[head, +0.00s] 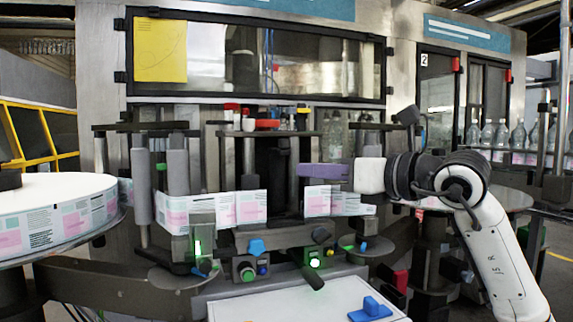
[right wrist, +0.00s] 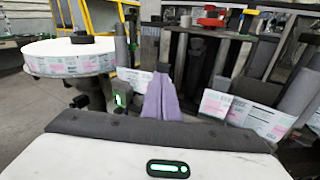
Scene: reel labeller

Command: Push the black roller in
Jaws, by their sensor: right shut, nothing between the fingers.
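A dark upright roller (head: 271,165), the likeliest black roller, stands in the middle of the labeller, between the two printed label webs. It also shows in the right wrist view (right wrist: 194,75), just right of my fingers. My right gripper (head: 301,170) points left across the front of the machine, its purple fingers shut and empty. It seems to be in front of the roller's right side; I cannot tell whether it touches anything. The right wrist view shows the closed fingers (right wrist: 160,82) pointing ahead. My left gripper is not in view.
Label webs (head: 240,208) run around grey rollers (head: 141,185) at left and right. A large label reel (head: 55,215) stands at the left. Green-lit sensor boxes (head: 314,262) and a white panel (head: 290,305) sit low in front. Bottles (head: 487,133) stand behind at right.

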